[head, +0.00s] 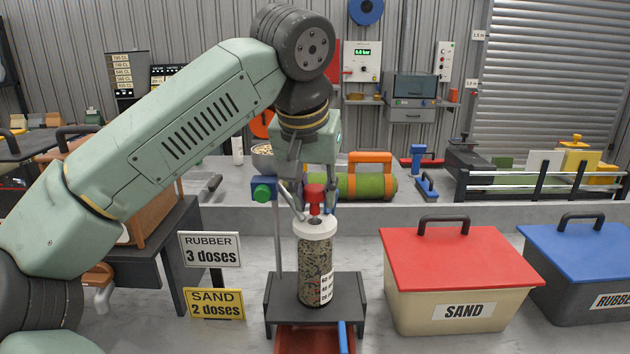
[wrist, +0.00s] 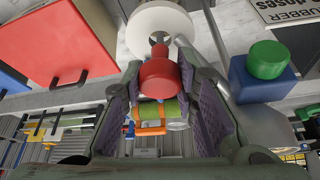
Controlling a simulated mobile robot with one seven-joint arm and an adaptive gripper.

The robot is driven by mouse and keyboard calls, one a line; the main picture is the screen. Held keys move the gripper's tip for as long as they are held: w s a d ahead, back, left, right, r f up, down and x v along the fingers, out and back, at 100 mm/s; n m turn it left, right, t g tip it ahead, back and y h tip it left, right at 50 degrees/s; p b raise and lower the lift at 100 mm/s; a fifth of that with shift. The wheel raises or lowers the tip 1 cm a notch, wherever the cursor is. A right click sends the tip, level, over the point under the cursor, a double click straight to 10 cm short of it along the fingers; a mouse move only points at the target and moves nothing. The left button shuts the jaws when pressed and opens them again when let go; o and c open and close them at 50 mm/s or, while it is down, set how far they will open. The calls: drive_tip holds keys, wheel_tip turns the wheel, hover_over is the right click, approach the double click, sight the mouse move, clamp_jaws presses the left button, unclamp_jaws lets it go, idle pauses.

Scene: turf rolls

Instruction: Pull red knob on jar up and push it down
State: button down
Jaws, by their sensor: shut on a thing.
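The jar (head: 314,262) is a clear cylinder with a white lid, filled with speckled granules. It stands upright on a dark stand (head: 345,297) in the head view. The red knob (head: 315,198) is on top of the jar, above the white lid. My gripper (head: 311,208) comes down from above, with its fingers on both sides of the knob. In the wrist view the red knob (wrist: 159,80) sits between the two finger pads, and the white lid (wrist: 160,22) is beyond it. The fingers hide part of the knob's sides.
A box with a red lid (head: 460,257) marked SAND stands right of the jar, and a blue-lidded box (head: 590,245) is farther right. Dose signs (head: 211,249) stand to the left. A blue block with a green button (head: 263,190) is close to my gripper. A green roll (head: 361,187) lies behind.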

drive_tip(key=c, duration=1.6)
unclamp_jaws()
drive_tip(key=shift+s+f, duration=0.1)
drive_tip(key=shift+f, duration=0.2)
drive_tip(key=o, duration=0.3)
drive_tip(key=shift+r, duration=0.1)
drive_tip(key=v, duration=1.2)
